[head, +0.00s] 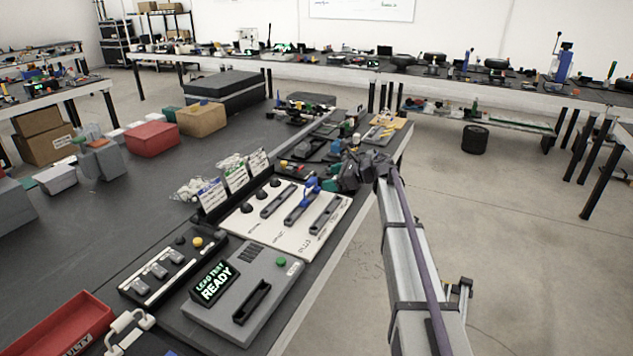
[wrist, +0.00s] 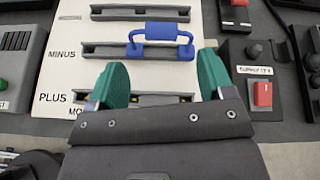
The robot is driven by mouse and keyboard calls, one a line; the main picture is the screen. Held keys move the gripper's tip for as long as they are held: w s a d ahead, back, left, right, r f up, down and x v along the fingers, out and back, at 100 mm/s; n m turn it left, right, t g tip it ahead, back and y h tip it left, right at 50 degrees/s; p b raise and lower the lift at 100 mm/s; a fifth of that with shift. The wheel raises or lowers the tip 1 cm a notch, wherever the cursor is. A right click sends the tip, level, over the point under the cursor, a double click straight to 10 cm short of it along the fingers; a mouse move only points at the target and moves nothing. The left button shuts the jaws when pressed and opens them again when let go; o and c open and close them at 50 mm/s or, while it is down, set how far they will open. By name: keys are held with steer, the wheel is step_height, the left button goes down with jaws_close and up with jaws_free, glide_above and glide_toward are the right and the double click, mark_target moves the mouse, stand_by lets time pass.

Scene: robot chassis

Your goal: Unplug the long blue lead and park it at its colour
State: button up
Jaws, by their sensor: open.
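The blue lead (wrist: 161,33) is a thick handle-shaped bridge with two ends standing at the right part of the middle dark rail on a white panel (wrist: 65,62). In the head view, the blue lead (head: 311,183) shows on the white panel (head: 262,231), partly hidden near my gripper. Labels MINUS and PLUS are printed left of the rails. My gripper (wrist: 163,78) is open and empty, its two green fingers spread over the nearest rail, just on the near side of the lead and apart from it. No parking place with a blue colour mark can be made out.
A grey tester (head: 245,297) with a green READY display stands in front of the panel. In the wrist view, a box with a red switch (wrist: 262,94) is close right.

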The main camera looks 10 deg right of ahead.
mark_target(311, 180)
steer(key=w+a+m, duration=0.1)
steer(key=w+a+f+b, duration=0.1)
steer(key=a, duration=0.1)
steer(key=w+a+m+b, duration=0.1)
steer(key=shift+a+f+m, duration=0.15)
steer(key=shift+f+m, duration=0.15)
steer(key=b+x, duration=0.2)
steer(key=x, duration=0.3)
steer(key=shift+w+f+b, duration=0.1)
steer(key=shift+f+b, duration=0.05)
steer(key=shift+b, duration=0.2)
steer(key=shift+w, duration=0.1)
steer(key=c, duration=1)
